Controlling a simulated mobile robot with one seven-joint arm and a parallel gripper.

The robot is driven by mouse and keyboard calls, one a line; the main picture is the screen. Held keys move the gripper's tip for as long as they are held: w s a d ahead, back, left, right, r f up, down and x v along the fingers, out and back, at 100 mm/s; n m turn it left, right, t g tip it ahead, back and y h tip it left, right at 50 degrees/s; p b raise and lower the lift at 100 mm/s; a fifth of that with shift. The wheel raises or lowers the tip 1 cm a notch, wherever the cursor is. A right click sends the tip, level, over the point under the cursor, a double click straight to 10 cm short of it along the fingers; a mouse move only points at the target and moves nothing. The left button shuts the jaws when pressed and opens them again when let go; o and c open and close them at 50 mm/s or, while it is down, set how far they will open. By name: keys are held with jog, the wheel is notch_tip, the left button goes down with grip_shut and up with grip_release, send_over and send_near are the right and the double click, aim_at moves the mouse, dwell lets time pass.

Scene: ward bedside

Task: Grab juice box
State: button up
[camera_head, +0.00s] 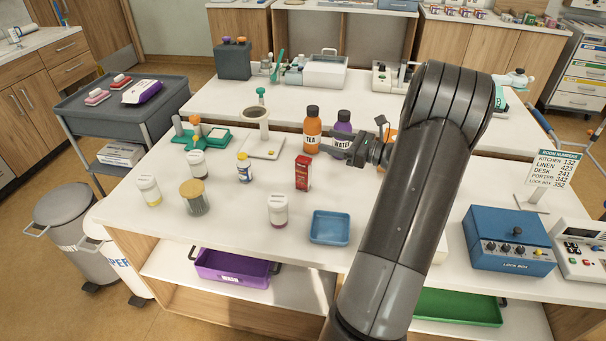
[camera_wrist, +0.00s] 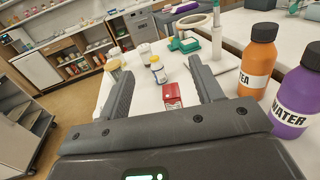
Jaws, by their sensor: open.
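The small red juice box (camera_head: 302,173) stands upright on the white table, near its middle. In the wrist view the red box (camera_wrist: 171,96) shows between my two fingers, beyond the palm and toward the right finger. My gripper (camera_head: 362,148) is open and empty, to the right of the box in the head view and apart from it. In the wrist view my gripper's fingers (camera_wrist: 160,78) are spread wide. Part of the box's lower end is hidden behind the gripper body in the wrist view.
An orange tea bottle (camera_head: 312,130) and a purple water bottle (camera_head: 341,134) stand close behind my gripper. A white-labelled bottle (camera_head: 244,168) stands left of the box. A lidded jar (camera_head: 278,210) and blue tray (camera_head: 329,228) are in front. The tabletop between box and tray is clear.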

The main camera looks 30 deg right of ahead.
send_near(298, 168)
jog(key=f, duration=0.1)
jog(key=w+d+f, duration=0.1)
jog(key=shift+w+d+f, duration=0.1)
jog(key=shift+d+f, duration=0.2)
jog(key=shift+d, duration=0.05)
jog(key=shift+f, duration=0.25)
jog(key=shift+w+a, duration=0.2)
jog(key=shift+w, duration=0.1)
jog(key=x, duration=0.4)
jog(key=shift+w+a, duration=0.2)
jog(key=shift+w, duration=0.05)
jog(key=x, duration=0.2)
jog(key=r+x, duration=0.1)
jog(key=x, duration=0.2)
jog(key=shift+w+a+r, duration=0.15)
jog(key=shift+c, duration=0.3)
jog(key=c, duration=1.1)
